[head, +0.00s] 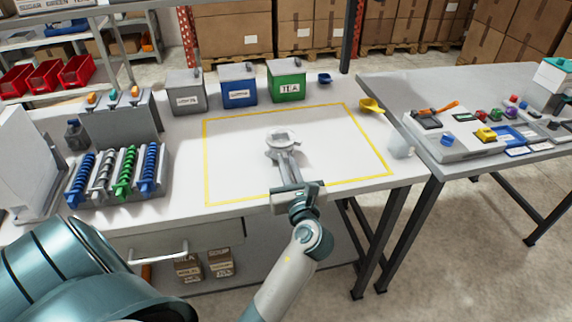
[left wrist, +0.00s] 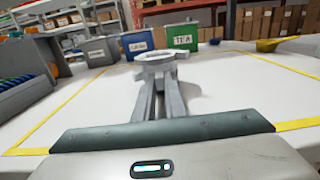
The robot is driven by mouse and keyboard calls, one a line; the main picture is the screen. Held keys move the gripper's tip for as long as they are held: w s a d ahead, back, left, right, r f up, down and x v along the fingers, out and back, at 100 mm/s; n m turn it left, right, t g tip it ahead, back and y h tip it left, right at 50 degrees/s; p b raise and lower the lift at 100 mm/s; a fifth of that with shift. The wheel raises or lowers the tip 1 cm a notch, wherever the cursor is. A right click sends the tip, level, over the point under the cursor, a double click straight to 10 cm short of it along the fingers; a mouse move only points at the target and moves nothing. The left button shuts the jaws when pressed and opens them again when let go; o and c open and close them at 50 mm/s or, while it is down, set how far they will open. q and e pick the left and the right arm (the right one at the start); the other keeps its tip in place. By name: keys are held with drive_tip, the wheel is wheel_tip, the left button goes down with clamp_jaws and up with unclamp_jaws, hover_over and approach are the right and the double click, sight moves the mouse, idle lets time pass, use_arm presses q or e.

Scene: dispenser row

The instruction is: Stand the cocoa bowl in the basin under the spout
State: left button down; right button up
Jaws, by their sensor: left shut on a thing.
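My left gripper (head: 284,160) reaches over the white bench top, inside the yellow outline. It is shut on a pale grey, round, bowl-like thing (head: 282,137) with an uneven rim. In the left wrist view this grey thing (left wrist: 160,60) sits at the tips of the two fingers (left wrist: 160,85). I cannot tell for sure that it is the cocoa bowl, and I see no label on it. I cannot clearly make out the basin or a spout. My right gripper is not in view.
Grey, blue and green (head: 287,80) labelled canisters stand along the back, the green marked TEA. A small blue cup (head: 325,79) and a yellow scoop (head: 371,105) are at right. A grey unit (head: 112,112) and colored coils (head: 124,172) stand at left. The outlined area is otherwise clear.

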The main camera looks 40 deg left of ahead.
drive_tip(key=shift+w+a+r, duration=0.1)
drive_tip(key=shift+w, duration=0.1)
use_arm(q)
drive_tip(key=shift+f, duration=0.15)
drive_tip(key=c, duration=1.8)
unclamp_jaws()
